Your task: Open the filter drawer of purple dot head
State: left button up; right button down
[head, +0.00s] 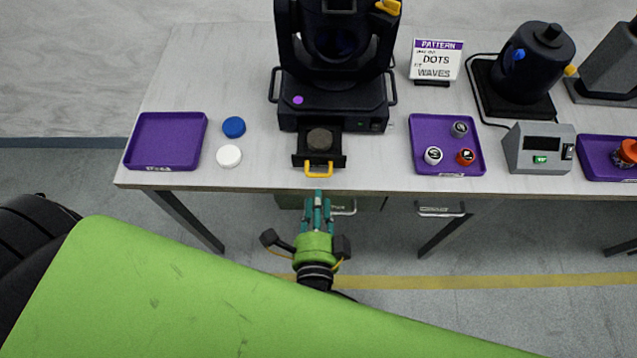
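The purple dot head (335,95) is a black moving-head light at the back of the table, with a purple dot on its base. Its filter drawer (300,160) stands out from the front of the base. A round dark disc (320,139) lies in the drawer, and a yellow handle (319,170) is on its front. My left gripper (318,196) is just in front of the handle, at the table's front edge, with teal fingers pointing at it. A small gap shows between fingertips and handle. Whether the fingers are open is unclear. My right gripper is out of view.
A purple tray (165,141), a blue cap (234,127) and a white cap (229,156) are left of the drawer. Another purple tray (424,133) with small round pieces, a pattern sign (436,59) and a grey device (540,147) are to the right.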

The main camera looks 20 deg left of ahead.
pick_arm(q)
jog(key=v, duration=0.4)
dwell(0.5)
jog(key=s+a+f+g+h, duration=0.1)
jog(key=s+a+f+g, duration=0.1)
jog(key=f, duration=0.7)
jog(key=s+a+f+g, duration=0.1)
jog(key=s+f+g, duration=0.15)
jog(key=f, duration=0.55)
jog(key=s+a+f+g+h, duration=0.1)
jog(key=s+a+f+g, duration=0.15)
jog(key=f, duration=0.65)
jog(key=s+a+f+n+g+h, duration=0.2)
jog(key=s+a+f+n+g, duration=0.4)
jog(key=s+f+n, duration=0.6)
notch_tip(320, 180, down, 2)
jog(key=s+a, duration=0.2)
jog(key=shift+a+g, duration=0.4)
